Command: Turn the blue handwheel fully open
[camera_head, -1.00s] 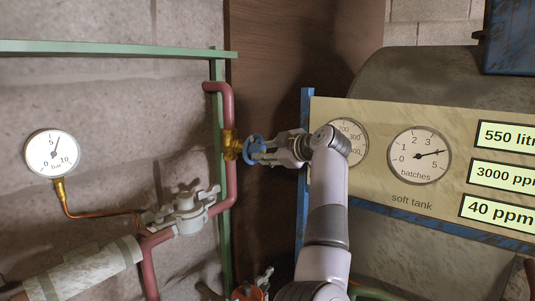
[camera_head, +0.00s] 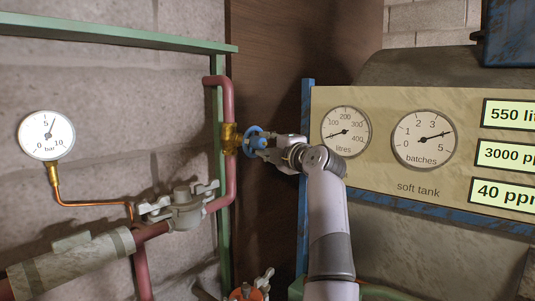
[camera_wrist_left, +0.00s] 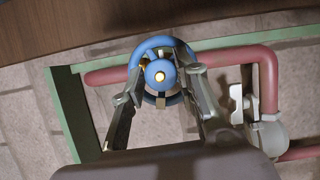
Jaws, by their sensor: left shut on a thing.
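The blue handwheel (camera_head: 254,140) sits on a brass valve (camera_head: 230,138) on the red pipe (camera_head: 231,185). My left gripper (camera_head: 266,144) reaches it from the right and is shut on it. In the left wrist view the blue handwheel (camera_wrist_left: 161,48) shows as a ring with a round hub, and the fingers of my left gripper (camera_wrist_left: 162,85) lie on either side of the hub, at the rim. The fingers hide part of the rim. My right gripper is in neither view.
A pressure gauge (camera_head: 46,135) and a grey clamped fitting (camera_head: 184,208) are to the left on the pipework. A cream panel (camera_head: 415,188) with dials is close on the right, behind my arm. An orange handwheel (camera_head: 246,293) is below.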

